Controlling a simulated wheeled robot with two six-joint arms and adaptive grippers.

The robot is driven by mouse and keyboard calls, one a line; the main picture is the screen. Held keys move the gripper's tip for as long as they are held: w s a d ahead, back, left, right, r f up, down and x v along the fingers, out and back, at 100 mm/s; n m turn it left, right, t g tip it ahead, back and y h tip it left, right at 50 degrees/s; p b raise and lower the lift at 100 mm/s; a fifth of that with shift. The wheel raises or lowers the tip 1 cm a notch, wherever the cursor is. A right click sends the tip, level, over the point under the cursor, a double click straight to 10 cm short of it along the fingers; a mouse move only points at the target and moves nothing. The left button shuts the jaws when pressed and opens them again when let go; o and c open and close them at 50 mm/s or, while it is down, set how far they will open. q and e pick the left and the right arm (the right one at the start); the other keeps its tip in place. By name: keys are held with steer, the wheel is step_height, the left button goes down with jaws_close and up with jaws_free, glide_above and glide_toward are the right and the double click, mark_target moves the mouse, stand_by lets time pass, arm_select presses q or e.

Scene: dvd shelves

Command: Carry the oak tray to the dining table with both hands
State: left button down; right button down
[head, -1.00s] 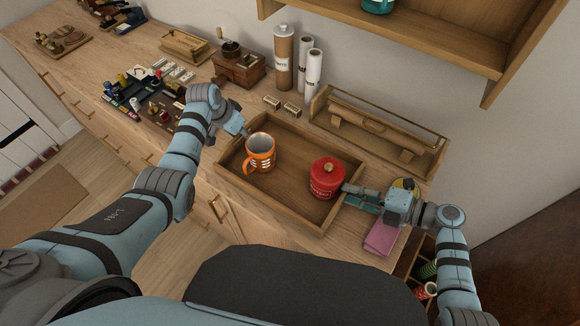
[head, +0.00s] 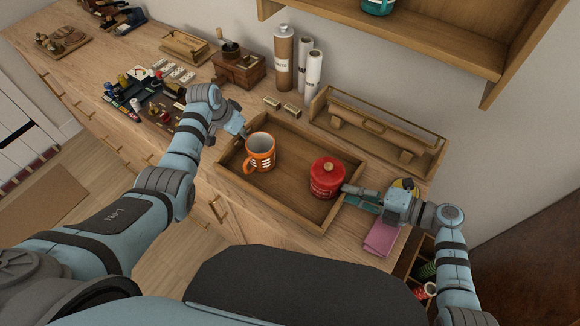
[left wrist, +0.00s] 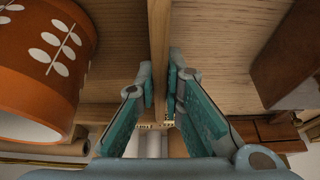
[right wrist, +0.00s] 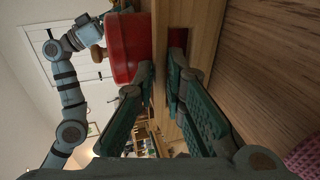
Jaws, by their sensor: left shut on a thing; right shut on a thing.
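The oak tray (head: 290,208) sits on the wooden sideboard, with an orange mug (head: 260,153) with a white leaf pattern and a red lidded canister (head: 326,180) standing in it. My left gripper (head: 243,131) is shut on the tray's left wall; in the left wrist view the fingers (left wrist: 160,85) pinch the wall (left wrist: 159,35) beside the mug (left wrist: 40,65). My right gripper (head: 347,189) is shut on the tray's right wall; in the right wrist view its fingers (right wrist: 162,80) clasp that wall (right wrist: 158,30) next to the canister (right wrist: 126,45). The dining table is not identifiable.
A long wooden toolbox-like caddy (head: 430,165) stands close behind the tray. A coffee grinder (head: 238,70) and upright rolls (head: 284,60) are at the back. A pink cloth (head: 381,238) lies by the right gripper. A wall shelf (head: 430,45) hangs above.

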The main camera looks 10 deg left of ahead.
arm_select(q)
step_height(320, 180, up, 4)
steer(key=p, duration=0.3)
steer(key=shift+w, duration=0.1)
steer(key=shift+r+p, duration=0.55)
steer(key=shift+p, duration=0.15)
steer(key=shift+f, duration=0.2)
